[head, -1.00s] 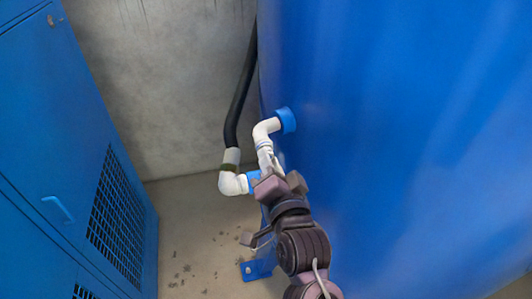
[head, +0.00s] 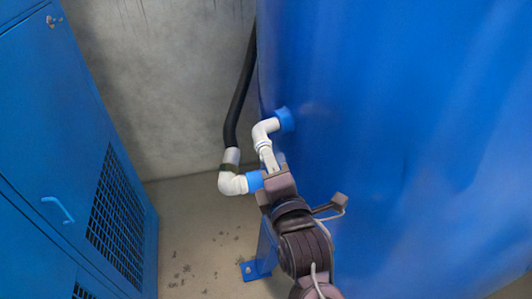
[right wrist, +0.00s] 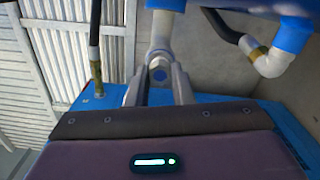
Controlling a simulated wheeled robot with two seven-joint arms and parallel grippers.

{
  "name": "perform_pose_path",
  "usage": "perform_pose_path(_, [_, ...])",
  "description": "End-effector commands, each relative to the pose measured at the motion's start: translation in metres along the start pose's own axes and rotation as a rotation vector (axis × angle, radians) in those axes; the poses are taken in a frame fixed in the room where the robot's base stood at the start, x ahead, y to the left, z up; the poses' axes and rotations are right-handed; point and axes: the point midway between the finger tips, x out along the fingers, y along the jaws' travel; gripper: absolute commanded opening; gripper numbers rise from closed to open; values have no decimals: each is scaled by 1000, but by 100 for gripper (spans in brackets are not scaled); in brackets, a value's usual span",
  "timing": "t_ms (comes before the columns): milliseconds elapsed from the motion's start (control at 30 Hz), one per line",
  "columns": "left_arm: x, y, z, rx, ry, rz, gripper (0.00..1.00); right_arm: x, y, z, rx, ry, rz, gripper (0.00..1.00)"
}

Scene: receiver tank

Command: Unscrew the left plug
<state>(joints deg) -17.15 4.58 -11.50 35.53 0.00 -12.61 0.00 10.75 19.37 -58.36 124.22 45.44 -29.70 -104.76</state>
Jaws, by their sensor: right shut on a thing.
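The blue tank (head: 400,150) fills the right of the head view. A white elbow pipe (head: 263,129) leaves its blue port (head: 285,119) and bends down to my right gripper (head: 268,161). In the right wrist view the gripper (right wrist: 159,84) is shut, with its fingers on both sides of the pale plug (right wrist: 157,56) at the pipe's end. A dark blue round spot shows between the fingers. In the head view the plug is mostly hidden by the gripper. My left gripper is not in view.
Close by on the left, a second white elbow (head: 232,183) with a blue collar (head: 254,180) joins a black hose (head: 241,95). A blue cabinet (head: 75,150) stands at the left. A blue tank foot (head: 256,271) is on the floor. Floor between cabinet and tank is open.

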Motion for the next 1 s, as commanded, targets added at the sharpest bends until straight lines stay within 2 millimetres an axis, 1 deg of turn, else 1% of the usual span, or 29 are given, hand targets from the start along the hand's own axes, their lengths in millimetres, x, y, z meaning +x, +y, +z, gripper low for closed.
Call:
perform_pose_path(100, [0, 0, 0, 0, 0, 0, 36, 0, 0, -1, 3, 3, -1, 0])
perform_pose_path(133, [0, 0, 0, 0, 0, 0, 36, 0, -1, -1, 3, 3, -2, 23])
perform_pose_path(300, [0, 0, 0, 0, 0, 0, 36, 0, -1, -1, 5, 3, -2, 46])
perform_pose_path(567, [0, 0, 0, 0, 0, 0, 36, 0, -1, -1, 23, 2, -2, 46])
perform_pose_path(667, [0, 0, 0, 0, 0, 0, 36, -1, -2, -1, 217, 1, -6, 46])
perform_pose_path(700, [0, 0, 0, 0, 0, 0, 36, -1, -2, -1, 344, 0, -6, 46])
perform_pose_path(867, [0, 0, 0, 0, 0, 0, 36, -1, -2, -1, 844, -2, -5, 46])
perform_pose_path(1000, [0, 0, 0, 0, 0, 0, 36, -1, -2, -1, 1285, -3, -5, 46])
